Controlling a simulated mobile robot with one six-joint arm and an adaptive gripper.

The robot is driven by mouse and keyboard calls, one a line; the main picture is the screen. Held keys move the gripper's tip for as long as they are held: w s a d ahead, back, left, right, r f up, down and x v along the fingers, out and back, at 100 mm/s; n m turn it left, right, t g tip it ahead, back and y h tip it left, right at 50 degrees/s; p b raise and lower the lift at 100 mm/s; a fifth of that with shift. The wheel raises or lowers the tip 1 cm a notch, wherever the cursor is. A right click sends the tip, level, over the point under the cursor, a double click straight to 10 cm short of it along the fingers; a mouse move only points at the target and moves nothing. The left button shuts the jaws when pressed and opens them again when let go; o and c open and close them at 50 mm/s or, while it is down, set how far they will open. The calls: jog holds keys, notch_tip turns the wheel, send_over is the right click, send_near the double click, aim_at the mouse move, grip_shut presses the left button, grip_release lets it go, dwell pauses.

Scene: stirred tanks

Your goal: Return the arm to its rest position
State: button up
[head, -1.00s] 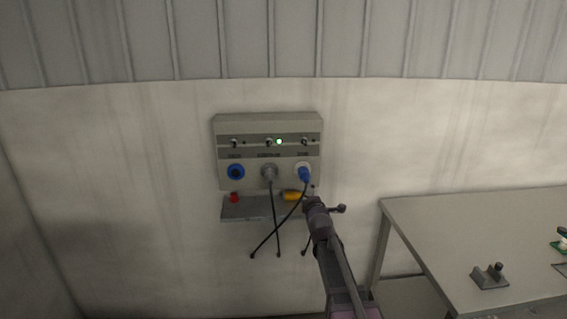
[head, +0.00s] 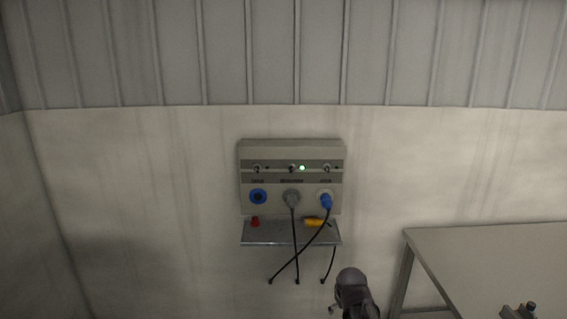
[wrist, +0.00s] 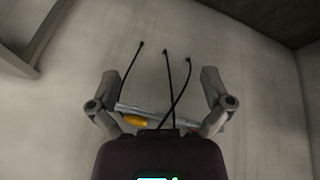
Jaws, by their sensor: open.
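My gripper (wrist: 160,95) shows in the wrist view with its two fingers spread wide and nothing between them. In the head view a dark end part of my arm (head: 352,287) shows at the bottom, below and to the right of the wall panel; the fingertips are not clear there. The grey panel (head: 292,152) is apart from my arm. A grey plug (head: 291,197) sits in its middle socket and a blue plug (head: 326,201) in its right socket. The left blue socket (head: 258,196) is empty. A green lamp (head: 302,168) is lit.
A shelf (head: 285,239) below the panel bears a red piece (head: 255,222) and a yellow piece (head: 313,222). Black cables (head: 297,255) hang in front of it. A grey table (head: 480,262) stands at the right. The wall to the left is clear.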

jog(key=s+f+m+g, duration=0.1)
jog(key=s+m+g, duration=0.3)
jog(key=s, duration=0.8)
jog(key=shift+a+f+g+y, duration=0.2)
jog(key=shift+a+g+y, duration=0.1)
jog(key=shift+a+g, duration=0.15)
